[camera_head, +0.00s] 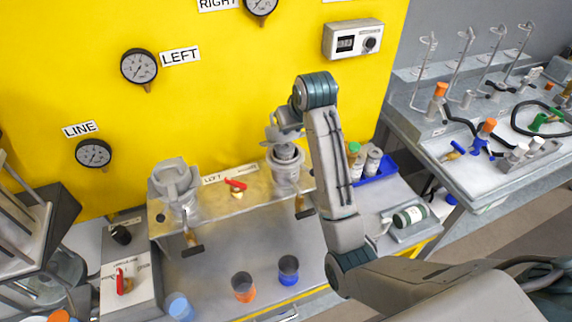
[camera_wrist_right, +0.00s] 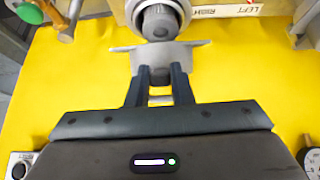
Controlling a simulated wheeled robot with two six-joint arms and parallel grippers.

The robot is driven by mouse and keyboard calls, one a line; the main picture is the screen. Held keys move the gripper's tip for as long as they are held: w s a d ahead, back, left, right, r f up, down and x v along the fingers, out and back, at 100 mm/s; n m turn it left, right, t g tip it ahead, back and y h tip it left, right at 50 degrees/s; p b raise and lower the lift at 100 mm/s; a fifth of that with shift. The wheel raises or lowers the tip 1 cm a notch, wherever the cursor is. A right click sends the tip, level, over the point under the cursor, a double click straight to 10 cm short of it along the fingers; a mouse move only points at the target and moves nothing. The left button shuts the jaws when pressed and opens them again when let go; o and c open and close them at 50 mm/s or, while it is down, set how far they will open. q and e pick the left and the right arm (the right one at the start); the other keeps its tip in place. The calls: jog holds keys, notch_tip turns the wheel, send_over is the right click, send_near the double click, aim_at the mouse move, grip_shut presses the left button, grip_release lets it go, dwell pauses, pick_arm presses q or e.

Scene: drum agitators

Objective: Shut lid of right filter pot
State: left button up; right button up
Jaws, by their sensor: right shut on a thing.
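The right filter pot (camera_head: 287,176) stands on the shelf against the yellow wall, partly behind my right arm. Its mouth and a dark round core show in the right wrist view (camera_wrist_right: 158,22). Its grey lid (camera_head: 278,134) is raised at the wall side of the pot, and its winged edge (camera_wrist_right: 185,53) crosses the right wrist view. My right gripper (camera_wrist_right: 159,80) is shut on this lid edge, with both dark fingers against it. The left filter pot (camera_head: 176,190) stands at the left with a grey cover on top. My left gripper is not in view.
A red-handled valve (camera_head: 236,186) sits between the pots. An orange cup (camera_head: 243,287) and a blue cup (camera_head: 288,270) stand on the grey surface below. Bottles stand in a blue tray (camera_head: 378,172) right of my arm. Gauges hang on the wall.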

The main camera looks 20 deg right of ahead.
jog(key=s+f, duration=0.1)
jog(key=f, duration=0.1)
jog(key=s+f, duration=0.1)
jog(key=shift+s+f, duration=0.35)
jog(key=f, duration=0.1)
jog(key=s+f, duration=0.1)
jog(key=f, duration=0.2)
jog(key=shift+s+f, duration=0.1)
jog(key=shift+s, duration=0.25)
jog(key=o, duration=1.6)
jog(key=shift+c, duration=0.2)
